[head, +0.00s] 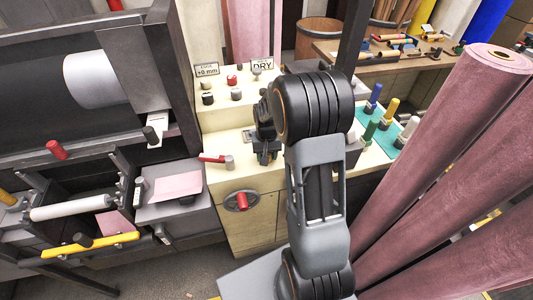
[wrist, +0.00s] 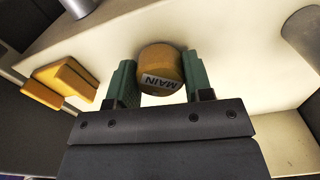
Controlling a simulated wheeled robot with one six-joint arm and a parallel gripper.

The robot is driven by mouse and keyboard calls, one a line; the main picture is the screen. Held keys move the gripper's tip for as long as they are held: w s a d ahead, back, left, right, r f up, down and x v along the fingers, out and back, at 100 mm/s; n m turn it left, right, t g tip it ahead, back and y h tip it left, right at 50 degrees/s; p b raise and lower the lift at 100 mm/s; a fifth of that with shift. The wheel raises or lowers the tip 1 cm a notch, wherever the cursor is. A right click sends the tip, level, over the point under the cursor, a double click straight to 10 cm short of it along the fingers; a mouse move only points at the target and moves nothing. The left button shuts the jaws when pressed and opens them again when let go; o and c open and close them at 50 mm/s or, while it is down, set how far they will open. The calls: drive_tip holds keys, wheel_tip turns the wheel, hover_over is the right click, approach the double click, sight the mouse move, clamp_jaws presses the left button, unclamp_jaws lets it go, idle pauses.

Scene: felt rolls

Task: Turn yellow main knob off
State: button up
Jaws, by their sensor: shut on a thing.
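The yellow main knob (wrist: 160,62) is a short round cap with a white label reading MAIN, tilted in the wrist view. It stands on a cream panel (wrist: 235,60). My gripper (wrist: 158,84) has its green fingers on either side of the knob and is shut on it. In the head view my gripper (head: 267,153) points down at the cream console, and the knob cannot be made out there behind my gripper and arm.
A red lever (head: 211,158) and a red-handled rotary switch (head: 241,202) lie left of my gripper. Several small knobs and a DRY sign (head: 262,64) are behind it. A yellow block (wrist: 62,80) is left of the knob. Felt rolls (head: 440,130) lean at right.

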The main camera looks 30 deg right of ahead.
drive_tip(key=n, duration=0.3)
drive_tip(key=shift+f, duration=0.1)
drive_tip(key=n, duration=0.4)
drive_tip(key=shift+n, duration=0.3)
drive_tip(key=o, duration=0.9)
drive_tip(key=shift+o, duration=0.2)
drive_tip(key=shift+r+p, duration=1.85)
drive_tip(key=shift+r, duration=0.75)
